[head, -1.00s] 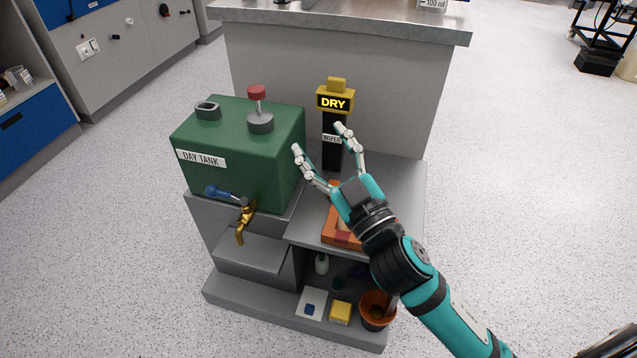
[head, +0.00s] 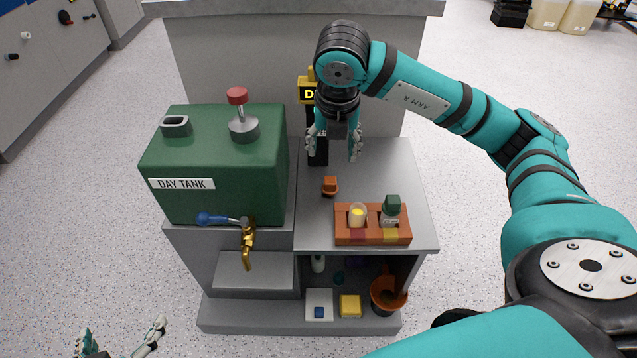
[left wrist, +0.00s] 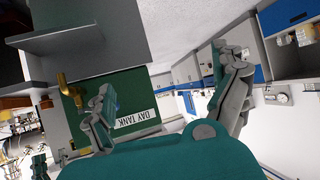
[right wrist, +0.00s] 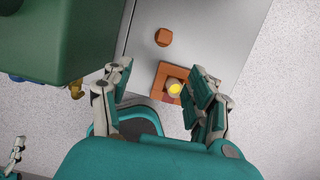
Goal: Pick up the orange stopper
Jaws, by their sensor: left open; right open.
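The orange stopper (head: 330,187) stands on the grey bench top, left of and behind the orange rack (head: 372,238). It also shows in the right wrist view (right wrist: 163,37), beyond the fingertips. My right gripper (head: 333,152) points down behind and above the stopper, open and empty, with a gap to it. It shows open in the right wrist view too (right wrist: 160,75). My left gripper (head: 122,335) is open and empty at the lower left, well away from the bench; in the left wrist view its fingers (left wrist: 163,68) are spread.
The green day tank (head: 215,165) with a brass tap (head: 247,240) stands left of the stopper. The rack holds a yellow-lit glass (head: 357,215) and a green-capped bottle (head: 391,210). A black post with a yellow sign (head: 307,91) stands behind, partly hidden by my right arm.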

